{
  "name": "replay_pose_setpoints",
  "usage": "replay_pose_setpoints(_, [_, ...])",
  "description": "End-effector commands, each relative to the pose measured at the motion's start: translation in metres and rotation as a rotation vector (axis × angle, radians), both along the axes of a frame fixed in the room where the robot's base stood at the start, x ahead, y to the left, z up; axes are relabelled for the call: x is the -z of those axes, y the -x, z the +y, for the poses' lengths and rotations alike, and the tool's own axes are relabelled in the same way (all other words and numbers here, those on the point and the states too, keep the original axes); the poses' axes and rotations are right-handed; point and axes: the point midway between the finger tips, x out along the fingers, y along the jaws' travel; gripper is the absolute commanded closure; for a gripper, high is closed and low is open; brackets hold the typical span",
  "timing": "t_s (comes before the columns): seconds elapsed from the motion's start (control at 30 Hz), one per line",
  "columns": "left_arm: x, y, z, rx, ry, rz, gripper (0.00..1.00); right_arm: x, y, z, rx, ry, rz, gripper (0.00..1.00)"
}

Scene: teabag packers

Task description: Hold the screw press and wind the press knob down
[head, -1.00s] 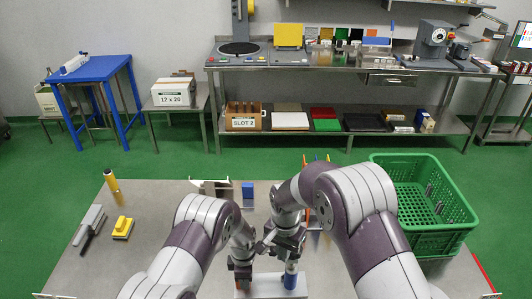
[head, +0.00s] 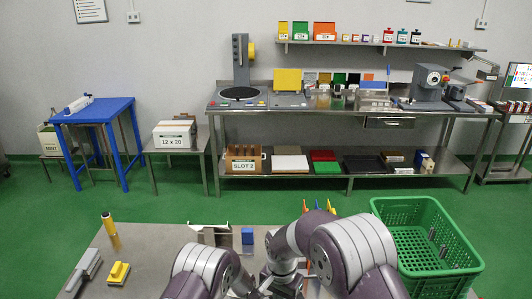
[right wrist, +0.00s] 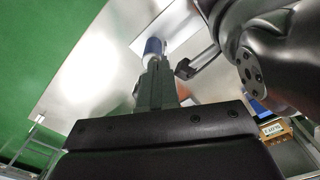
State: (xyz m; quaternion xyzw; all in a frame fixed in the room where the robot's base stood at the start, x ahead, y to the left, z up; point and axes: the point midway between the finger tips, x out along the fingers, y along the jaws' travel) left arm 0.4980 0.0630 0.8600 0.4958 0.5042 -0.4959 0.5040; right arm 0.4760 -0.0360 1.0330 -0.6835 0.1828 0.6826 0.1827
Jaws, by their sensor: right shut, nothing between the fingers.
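The blue press knob (right wrist: 153,46) shows in the right wrist view, standing over the white base plate (right wrist: 140,42) on the steel table. My right gripper (right wrist: 156,66) is shut and empty, its fingertips right at the knob in that view; I cannot tell whether they touch it. A dark finger of my left gripper (right wrist: 188,68) shows beside it, and my left arm hides part of the press. I cannot tell whether the left gripper is open. In the head view the press and both sets of fingertips are below the picture's edge.
A green crate (head: 425,245) stands at the right. A workbench (head: 350,115) is behind.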

Motion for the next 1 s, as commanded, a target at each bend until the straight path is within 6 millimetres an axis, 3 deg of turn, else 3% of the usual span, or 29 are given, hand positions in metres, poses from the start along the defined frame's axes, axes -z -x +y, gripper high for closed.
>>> replay_pose_setpoints(0.33, [0.002, 0.001, 0.000, 0.002, -0.001, 0.003, 1.00, -0.050, 0.000, 0.000, 0.001, -0.001, -0.002, 1.00])
replay_pose_setpoints(0.63, [0.001, 0.001, 0.000, 0.001, -0.001, 0.003, 1.00, -0.053, 0.000, -0.001, 0.001, -0.001, 0.001, 1.00])
replay_pose_setpoints(0.83, [0.001, 0.001, 0.000, 0.001, -0.001, 0.002, 1.00, -0.062, 0.011, -0.030, 0.004, 0.000, 0.001, 1.00])
replay_pose_setpoints(1.0, [0.001, 0.001, 0.000, 0.001, -0.001, 0.002, 1.00, -0.052, 0.014, -0.035, 0.000, 0.000, 0.004, 1.00])
